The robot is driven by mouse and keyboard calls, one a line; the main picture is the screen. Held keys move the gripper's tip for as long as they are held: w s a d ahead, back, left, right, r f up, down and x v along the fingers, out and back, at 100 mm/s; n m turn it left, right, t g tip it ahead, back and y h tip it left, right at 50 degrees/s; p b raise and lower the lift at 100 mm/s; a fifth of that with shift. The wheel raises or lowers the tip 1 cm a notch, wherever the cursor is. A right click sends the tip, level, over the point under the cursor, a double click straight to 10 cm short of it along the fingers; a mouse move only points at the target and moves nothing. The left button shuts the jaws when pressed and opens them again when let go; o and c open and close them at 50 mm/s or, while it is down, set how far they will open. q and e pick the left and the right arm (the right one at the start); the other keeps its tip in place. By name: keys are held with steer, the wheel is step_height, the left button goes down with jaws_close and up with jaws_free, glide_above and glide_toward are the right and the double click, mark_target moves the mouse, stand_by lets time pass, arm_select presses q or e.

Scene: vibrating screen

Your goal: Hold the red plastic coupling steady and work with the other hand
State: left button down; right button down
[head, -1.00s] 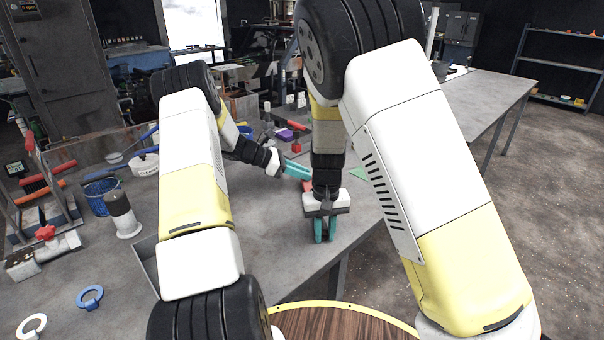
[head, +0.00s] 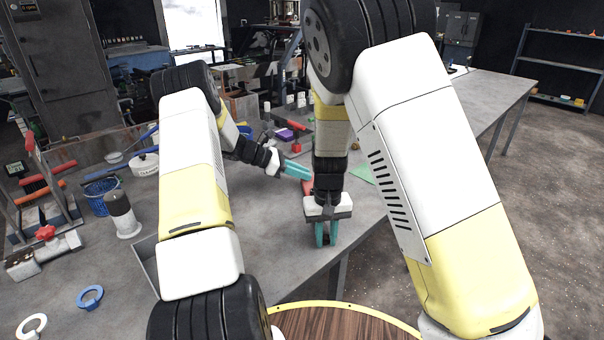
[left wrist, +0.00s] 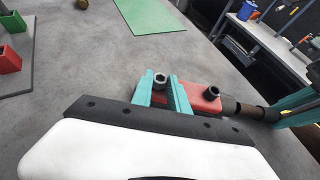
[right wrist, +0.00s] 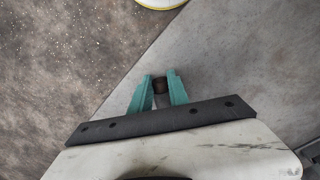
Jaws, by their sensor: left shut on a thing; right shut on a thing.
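The red plastic coupling (left wrist: 203,97) is a red block with two metal fittings on top, in the left wrist view. My left gripper (head: 303,174) is shut on its left end in that view; its teal fingers (left wrist: 165,92) straddle one fitting. A dark ribbed rod (left wrist: 250,110) runs from the coupling's right end to my right gripper's teal fingers. My right gripper (head: 325,235) points down and is shut on this rod, whose dark end (right wrist: 159,84) shows between the fingertips. How deep the rod sits is unclear.
Both grippers are over the grey table (head: 275,240), my right one near its edge. A green sheet (left wrist: 150,14) lies beyond the coupling. Blue (head: 90,297) and white rings, a black-and-white cylinder (head: 121,215) and a red-handled valve (head: 46,233) stand at left.

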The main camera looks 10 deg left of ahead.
arm_select(q)
steer(key=shift+s+f, duration=0.1)
steer(key=shift+f, duration=0.2)
arm_select(e)
step_height(320, 180, up, 7)
steer(key=s+d, duration=0.1)
steer(key=s, duration=0.1)
steer(key=shift+s, duration=0.4)
steer(key=shift+d, duration=0.1)
arm_select(q)
steer(key=c, duration=1.5)
jaws_free()
steer(key=shift+o, duration=0.2)
steer(key=o, duration=0.4)
steer(key=shift+r, duration=0.15)
steer(key=c, duration=0.6)
steer(key=shift+o, duration=0.2)
